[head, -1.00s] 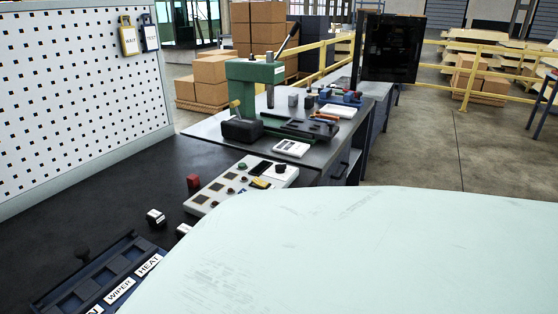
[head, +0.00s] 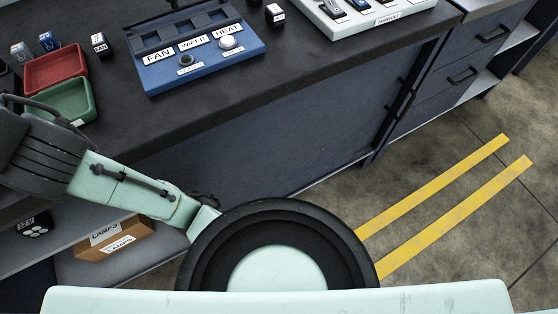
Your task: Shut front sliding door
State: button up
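The dark blue front panel (head: 300,130) under the worktop looks like the sliding door. It covers the right part of the cabinet front. To its left the cabinet is open, and a shelf (head: 75,265) with a brown box labelled LAMPS (head: 115,240) shows inside. My arm crosses in front of this opening and hides the panel's left edge. My gripper cannot be made out in this view, so its state and its distance to the door do not show.
On the worktop (head: 330,60) stand a blue FAN/WIPER/HEAT panel (head: 205,50), red (head: 55,70) and green (head: 62,100) trays, and small labelled blocks. A drawer unit (head: 470,60) stands to the right. The floor with yellow stripes (head: 450,215) is clear.

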aim_at(278, 151)
jog(key=k+l+z, duration=0.25)
jog(key=l+z, duration=0.3)
jog(key=k+l+z, duration=0.1)
jog(key=l+z, duration=0.15)
jog(key=l, duration=0.2)
jog(key=i+j, duration=0.4)
